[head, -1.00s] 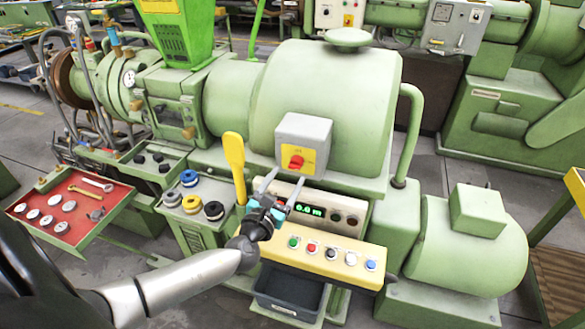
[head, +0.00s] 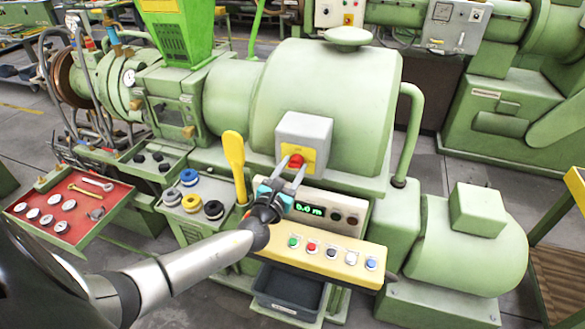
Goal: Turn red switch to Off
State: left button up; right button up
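The red switch (head: 296,160) is a small red knob on a yellow plate, on the front of a grey box (head: 304,131) fixed to the green extruder (head: 322,95). My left gripper (head: 291,172) is in front of the box, its two grey fingers spread apart and pointing up at the switch. The fingertips reach the area of the knob, one on each side in the picture. I cannot tell whether they touch it. The knob's lettering is too small to read. My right gripper is not in view.
A yellow panel with several coloured buttons (head: 331,253) and a digital display panel (head: 308,210) lie below the switch. A yellow paddle-shaped handle (head: 234,160) stands left of the gripper. A red tray (head: 70,190) with gauges and tools is at the left.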

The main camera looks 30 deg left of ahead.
pick_arm(q)
grip_shut()
dwell(0.3)
jog(key=n+y+b, duration=0.1)
jog(key=n+b, duration=0.8)
jog(key=n, duration=0.9)
jog(key=shift+d+f, duration=0.1)
jog(key=shift+f, duration=0.05)
jog(key=shift+n, duration=0.4)
jog(key=shift+o, duration=2.2)
grip_release()
